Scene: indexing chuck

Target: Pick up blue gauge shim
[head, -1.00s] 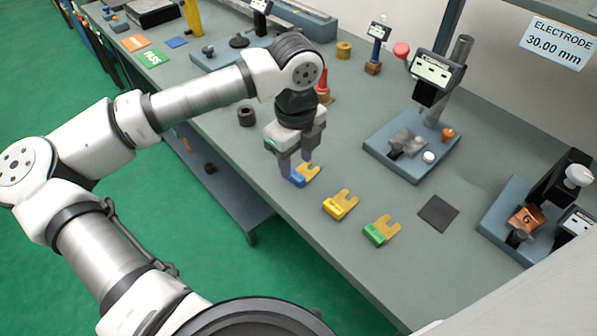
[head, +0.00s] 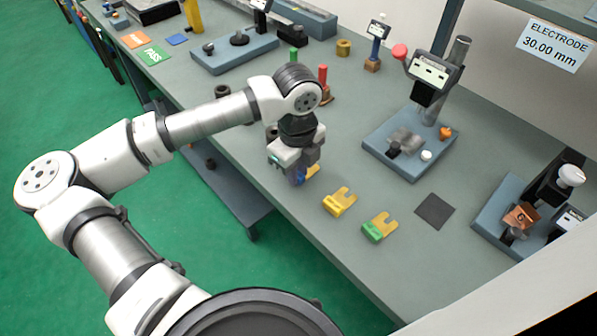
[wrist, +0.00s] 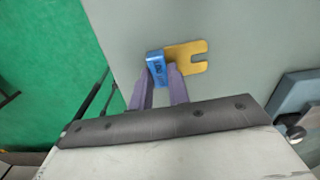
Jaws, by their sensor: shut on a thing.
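The blue gauge shim has a blue grip block (wrist: 156,67) with a brass forked plate (wrist: 187,57), seen in the wrist view. My gripper (wrist: 161,76) is shut on the blue block, with one purple-grey finger on each side. In the head view, the gripper (head: 301,178) is near the bench's front edge, and the shim's brass plate (head: 312,170) shows partly behind the fingers. Much of the blue block is hidden there. The shim looks slightly above the bench, but the exact gap is hard to tell.
A yellow shim (head: 338,202) and a green shim (head: 379,228) lie to the right on the bench. A dark square pad (head: 435,211) lies beyond them. A gauge stand on a blue-grey base (head: 388,160) stands behind. The bench's front edge is close by.

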